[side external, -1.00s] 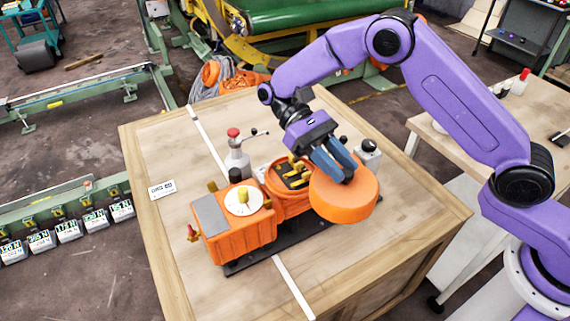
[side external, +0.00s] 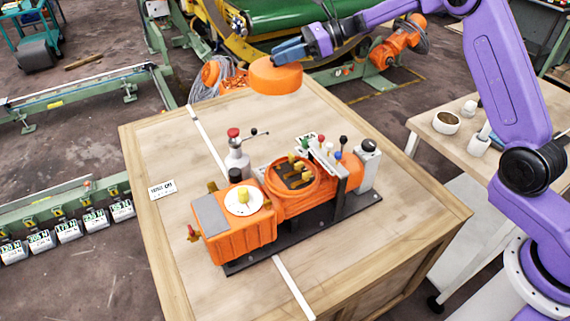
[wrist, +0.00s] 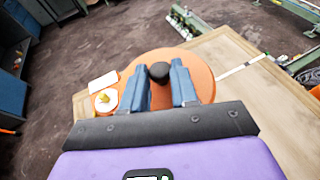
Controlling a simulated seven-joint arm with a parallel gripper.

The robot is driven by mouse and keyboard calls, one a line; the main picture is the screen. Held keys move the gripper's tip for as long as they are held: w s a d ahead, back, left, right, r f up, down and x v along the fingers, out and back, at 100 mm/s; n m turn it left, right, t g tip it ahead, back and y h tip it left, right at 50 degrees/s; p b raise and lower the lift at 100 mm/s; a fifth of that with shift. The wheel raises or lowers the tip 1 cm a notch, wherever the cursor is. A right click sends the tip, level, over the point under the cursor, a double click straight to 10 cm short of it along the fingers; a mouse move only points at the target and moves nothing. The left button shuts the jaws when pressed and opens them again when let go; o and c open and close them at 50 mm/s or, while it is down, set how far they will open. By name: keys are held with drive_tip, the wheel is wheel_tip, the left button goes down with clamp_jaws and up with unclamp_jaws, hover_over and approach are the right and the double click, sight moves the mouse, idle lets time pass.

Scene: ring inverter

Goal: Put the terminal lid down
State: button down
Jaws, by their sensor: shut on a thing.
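The orange round terminal lid (side external: 276,77) is in my gripper (side external: 290,50), above the far edge of the wooden table in the side view. In the wrist view the lid (wrist: 190,60) is a disc with a black knob (wrist: 159,72) between my two blue fingers (wrist: 160,88). The orange ring inverter machine (side external: 240,232) stands on a black base in the middle of the table. Its round terminal opening (side external: 292,175) is uncovered, with yellow and dark terminals inside. The lid is well away from it, towards the back.
The wooden table (side external: 350,240) has bare room at its far end, right side and front. A grey bottle with a red top (side external: 237,155) stands behind the machine. Coloured levers (side external: 322,145) rise at its right. A side bench (side external: 510,170) with cups is at right.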

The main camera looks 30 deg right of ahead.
drive_tip(key=w+d+r+m+t+h, duration=0.2)
drive_tip(key=w+d+m+t, duration=0.1)
drive_tip(key=w+d, duration=0.15)
drive_tip(key=shift+y, duration=0.3)
drive_tip(key=shift+s+d+f, duration=0.1)
drive_tip(key=shift+s+f, duration=0.05)
drive_tip(key=shift+f, duration=17.75)
drive_tip(key=shift+f, duration=0.1)
drive_tip(key=shift+f, duration=0.35)
drive_tip(key=shift+f, duration=0.1)
drive_tip(key=c, duration=0.9)
unclamp_jaws()
drive_tip(key=shift+o, duration=0.2)
